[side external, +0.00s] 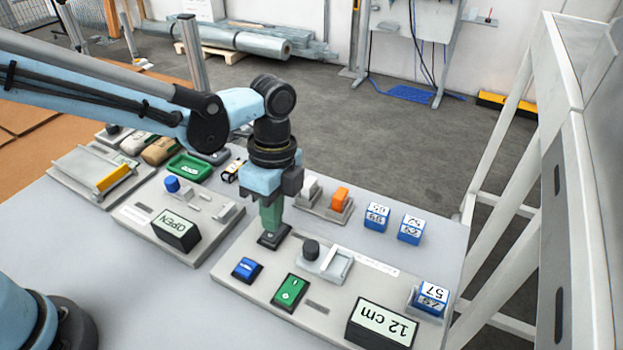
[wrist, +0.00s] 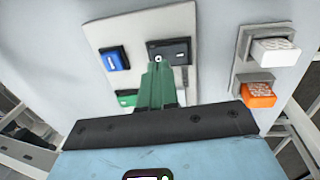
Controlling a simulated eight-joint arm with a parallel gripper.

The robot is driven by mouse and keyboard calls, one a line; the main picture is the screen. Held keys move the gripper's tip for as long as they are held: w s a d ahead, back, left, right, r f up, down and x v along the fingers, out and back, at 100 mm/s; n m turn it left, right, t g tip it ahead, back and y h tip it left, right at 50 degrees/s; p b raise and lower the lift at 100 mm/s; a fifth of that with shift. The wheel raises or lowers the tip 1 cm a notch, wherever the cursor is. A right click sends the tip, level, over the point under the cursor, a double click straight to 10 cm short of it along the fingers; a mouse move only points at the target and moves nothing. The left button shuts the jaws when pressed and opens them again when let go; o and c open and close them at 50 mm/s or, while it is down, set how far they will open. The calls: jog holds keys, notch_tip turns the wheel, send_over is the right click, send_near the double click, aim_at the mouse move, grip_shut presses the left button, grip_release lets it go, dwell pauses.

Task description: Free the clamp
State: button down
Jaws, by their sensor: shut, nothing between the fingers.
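My gripper (side external: 270,224) is shut and empty, pointing down at a dark switch plate (side external: 274,238) at the far left corner of the right-hand grey panel. In the wrist view the green fingertips (wrist: 157,68) overlap this dark plate (wrist: 178,48), close to its white round mark; I cannot tell whether they touch. That panel also holds a blue button (side external: 247,269), a green button (side external: 290,291), a black knob (side external: 311,249) and a display (side external: 381,323) reading "12 cm". A second panel's display (side external: 176,229) reads "OPEN". I cannot tell which part is the clamp.
The second panel has a blue knob (side external: 171,184). A green tray (side external: 190,168) and a yellow bar (side external: 113,178) lie left. A white frame stands right.

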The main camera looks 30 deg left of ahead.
aim_at(285, 225)
jog(key=shift+s+f, duration=0.15)
jog(key=shift+f, duration=0.75)
jog(key=shift+s+f+t, duration=0.15)
jog(key=shift+f+t, duration=0.1)
jog(key=shift+t, duration=0.15)
jog(key=shift+w, duration=0.2)
jog(key=shift+w+r, duration=0.1)
jog(key=shift+w, duration=0.6)
jog(key=shift+r, duration=0.15)
notch_tip(285, 225, up, 14)
jog(key=w, duration=0.2)
